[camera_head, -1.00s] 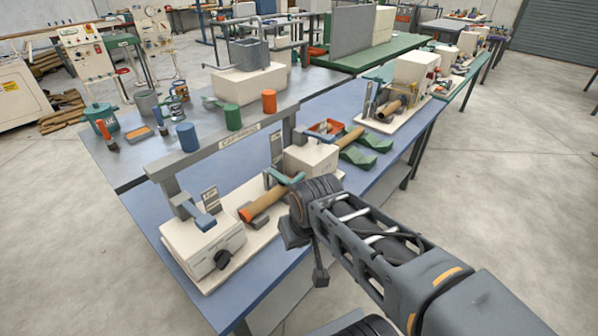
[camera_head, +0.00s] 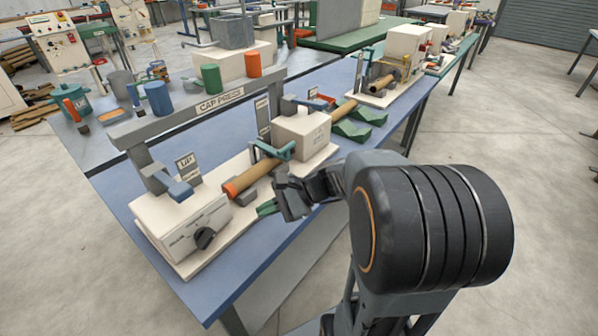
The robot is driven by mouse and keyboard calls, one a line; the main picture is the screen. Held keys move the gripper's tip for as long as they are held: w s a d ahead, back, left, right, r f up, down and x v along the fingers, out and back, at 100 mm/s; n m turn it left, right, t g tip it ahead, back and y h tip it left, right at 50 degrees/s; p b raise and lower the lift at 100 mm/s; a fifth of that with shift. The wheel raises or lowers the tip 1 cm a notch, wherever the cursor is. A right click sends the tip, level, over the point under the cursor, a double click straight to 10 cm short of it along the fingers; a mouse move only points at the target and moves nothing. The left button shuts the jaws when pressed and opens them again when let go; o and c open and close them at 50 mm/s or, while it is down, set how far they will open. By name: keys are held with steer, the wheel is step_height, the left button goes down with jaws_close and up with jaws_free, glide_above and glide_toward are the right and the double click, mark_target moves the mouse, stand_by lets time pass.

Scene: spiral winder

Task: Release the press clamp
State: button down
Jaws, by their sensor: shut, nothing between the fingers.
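The cap press stands on a blue table (camera_head: 110,190). Its pale base (camera_head: 218,220) carries a brown tube (camera_head: 256,178) with an orange left end, lying between two white blocks. A teal clamp handle (camera_head: 285,151) arches over the tube's right part, beside the right white block (camera_head: 304,136). The left white block (camera_head: 184,222) has a black knob (camera_head: 205,238) on its front. My gripper (camera_head: 267,207) is at the base's front edge, below and in front of the tube, apart from the clamp handle. Its fingers look closed, with green tips and nothing visible between them.
A grey beam marked CAP PRESS (camera_head: 190,118) spans behind the tube. Blue-grey levers stand over the left block (camera_head: 178,188) and right block. Green cradles (camera_head: 352,130) lie beyond the right block. Floor is clear in front of the table.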

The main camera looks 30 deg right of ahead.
steer(key=w+d+f+m+t+b, duration=0.1)
steer(key=w+d+m+t, duration=0.1)
steer(key=w+d+f+m+t+y+b, duration=0.1)
steer(key=w+d+m+t, duration=0.1)
steer(key=w+d+f+m+t+y+b, duration=0.1)
steer(key=d+m+t, duration=0.1)
steer(key=d, duration=0.1)
steer(key=shift+w+m+t, duration=0.3)
steer(key=shift+w+m, duration=0.1)
steer(key=d+m+t+h+b, duration=0.1)
steer(key=d+m+t, duration=0.2)
steer(key=d, duration=0.1)
steer(key=w+d+f+m+t+h+b, duration=0.1)
steer(key=d+m+t+h, duration=0.1)
steer(key=d+m+t, duration=0.1)
steer(key=w+d+f+m+t+h+b, duration=0.1)
steer(key=d+m+t, duration=0.2)
steer(key=d, duration=0.3)
steer(key=shift+w+t+b, duration=0.15)
steer(key=shift+t+b, duration=0.2)
steer(key=shift+t, duration=0.05)
steer(key=shift+d+r+h, duration=0.1)
steer(key=shift+d+h, duration=0.2)
steer(key=shift+h, duration=0.2)
steer(key=shift+x, duration=5.05)
steer(key=shift+r, duration=0.2)
